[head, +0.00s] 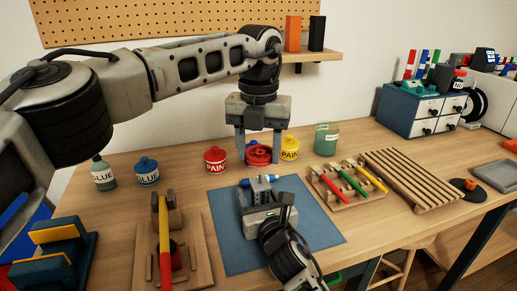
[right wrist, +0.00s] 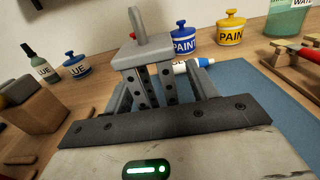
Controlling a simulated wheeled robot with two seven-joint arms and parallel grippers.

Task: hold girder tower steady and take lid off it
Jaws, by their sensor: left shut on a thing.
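The grey girder tower (right wrist: 150,86) stands upright with its grey lid (right wrist: 138,52) on top in the right wrist view. My left gripper (head: 258,155) is above and behind the tower in the head view, shut on a red round thing (head: 258,153). The tower's foot is hidden behind my right gripper.
A red paint pot (head: 216,161) and a yellow paint pot (head: 289,149) stand behind the mat (head: 312,222). A blue paint pot (right wrist: 185,42) shows in the right wrist view. A hammer (head: 164,235) on a wooden rack is left; a tool rack (head: 345,195) is right.

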